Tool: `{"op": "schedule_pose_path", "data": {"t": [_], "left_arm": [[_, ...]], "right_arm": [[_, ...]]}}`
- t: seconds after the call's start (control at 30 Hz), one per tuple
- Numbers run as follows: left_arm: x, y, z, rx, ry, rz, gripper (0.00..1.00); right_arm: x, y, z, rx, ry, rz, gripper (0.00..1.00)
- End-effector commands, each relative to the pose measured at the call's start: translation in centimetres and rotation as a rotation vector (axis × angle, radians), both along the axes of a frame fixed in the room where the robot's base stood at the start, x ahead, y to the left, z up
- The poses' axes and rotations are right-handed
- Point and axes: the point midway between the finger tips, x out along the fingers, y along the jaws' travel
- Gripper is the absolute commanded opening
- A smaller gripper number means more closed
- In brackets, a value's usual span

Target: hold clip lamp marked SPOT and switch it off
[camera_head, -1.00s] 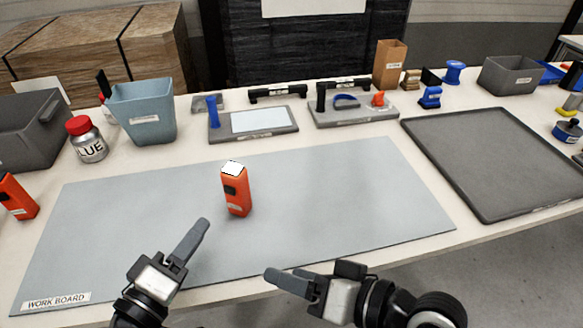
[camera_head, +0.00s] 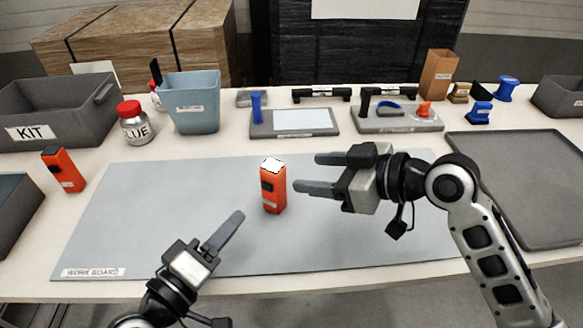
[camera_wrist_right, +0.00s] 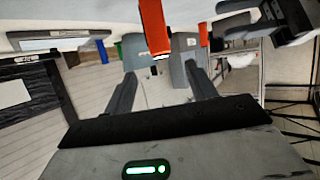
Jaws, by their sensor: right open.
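An orange clip lamp (camera_head: 272,192) with a bright white top and a dark patch stands upright on the grey work board (camera_head: 150,220). A second orange lamp (camera_head: 64,170) with a dark top stands left of the board. I cannot read SPOT on either. My right gripper (camera_head: 308,172) is open and empty, its fingers pointing left toward the lit lamp, just right of it and apart. In the right wrist view an orange lamp (camera_wrist_right: 153,27) shows beyond the open fingers. My left gripper (camera_head: 238,216) is at the board's front, below the lit lamp; only one finger shows clearly.
A KIT bin (camera_head: 58,110), a red-lidded glue jar (camera_head: 134,125) and a blue-grey bin (camera_head: 195,100) stand at the left. Trays with tools (camera_head: 294,122) line the back. A dark grey tray (camera_head: 525,175) lies at the right. The board is otherwise clear.

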Motion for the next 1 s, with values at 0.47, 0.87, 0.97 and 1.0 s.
{"op": "schedule_pose_path", "data": {"t": [0.47, 0.87, 0.97, 1.0], "left_arm": [[0.0, 0.0, 0.0, 0.000, 0.000, 0.000, 0.36], [0.0, 0.0, 0.0, 0.000, 0.000, 0.000, 0.36], [0.0, 0.0, 0.0, 0.000, 0.000, 0.000, 0.36], [0.0, 0.0, 0.0, 0.000, 0.000, 0.000, 0.36]], "right_arm": [[4.4, 6.5, -3.2, 0.004, 0.004, -0.001, 0.56], [5.2, 7.7, -3.8, 0.002, 0.001, -0.001, 0.56], [5.2, 7.7, -3.8, 0.002, 0.001, -0.001, 0.56], [5.2, 7.7, -3.8, 0.002, 0.001, -0.001, 0.45]]}}
